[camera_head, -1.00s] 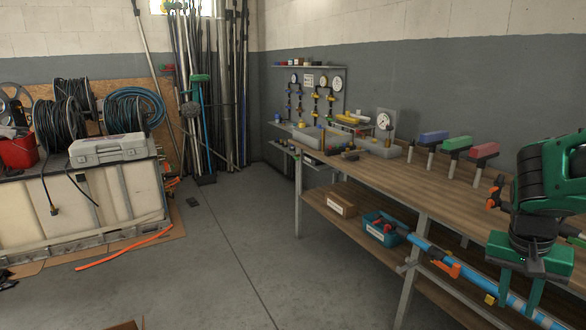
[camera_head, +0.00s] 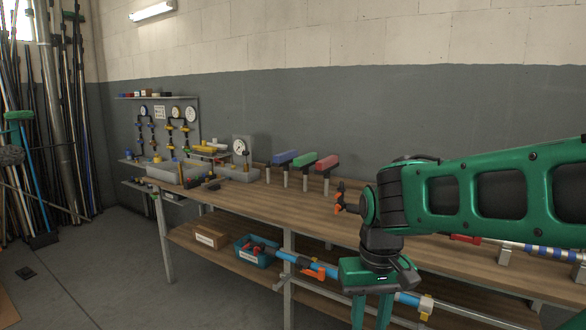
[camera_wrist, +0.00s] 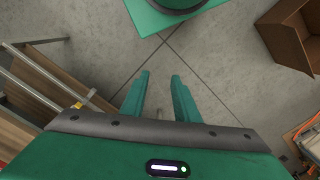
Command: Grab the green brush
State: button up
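A green brush-like head (camera_head: 306,160) stands upright on a short grey post on the workbench, between a blue one (camera_head: 284,158) and a red one (camera_head: 327,162). Another green brush head (camera_head: 18,115) tops a pole leaning at the far left; I cannot tell which is the task's brush. My gripper (camera_head: 372,312) points down in front of the bench's front edge, below and to the right of the green head on the bench. In the wrist view my gripper (camera_wrist: 160,80) has its two green fingers apart, with bare floor between them and nothing held.
The wooden workbench (camera_head: 230,207) runs along the grey wall.

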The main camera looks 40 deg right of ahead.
aim_at(303, 162)
jog(key=u, duration=0.7)
jog(key=i, duration=5.5)
